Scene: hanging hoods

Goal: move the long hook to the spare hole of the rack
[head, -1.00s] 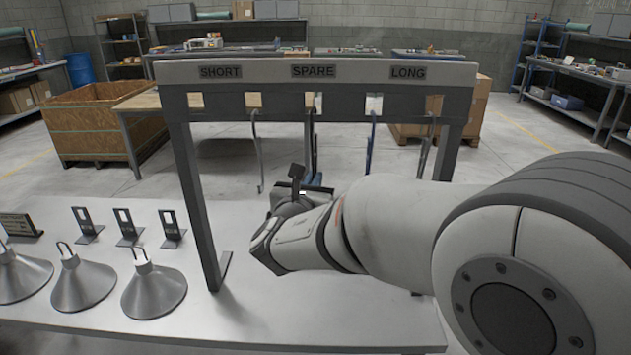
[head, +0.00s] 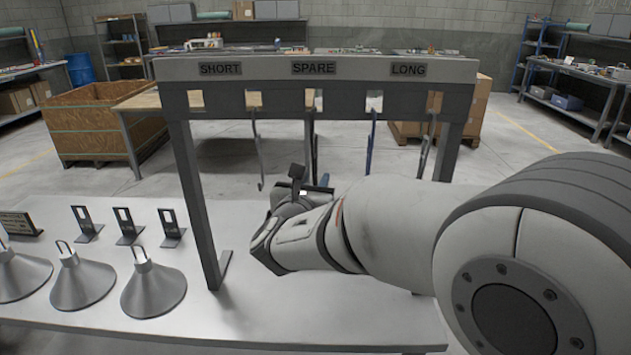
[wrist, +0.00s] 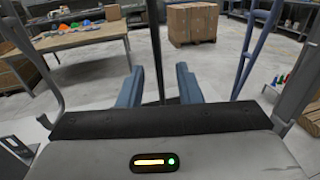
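The grey rack (head: 350,70) has SHORT, SPARE and LONG labels. A dark, slim hook (head: 311,135) hangs at the hole under SPARE; its lower end is hidden by my gripper. In the wrist view a dark upright bar, apparently this hook (wrist: 158,50), stands between my blue fingers with a gap on each side. My gripper (wrist: 159,88) is open, just below the rack's beam. A blue hook (head: 371,145) and a grey hook (head: 427,145) hang under LONG. Another grey hook (head: 258,150) hangs right of SHORT. I cannot tell their lengths exactly.
The hole at the far left (head: 195,98) is empty. Several cone hoods (head: 153,290) and small black stands (head: 128,228) are on the white table (head: 260,325), left of the rack's left leg (head: 198,200). Neighbouring hooks hang on both sides of my gripper.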

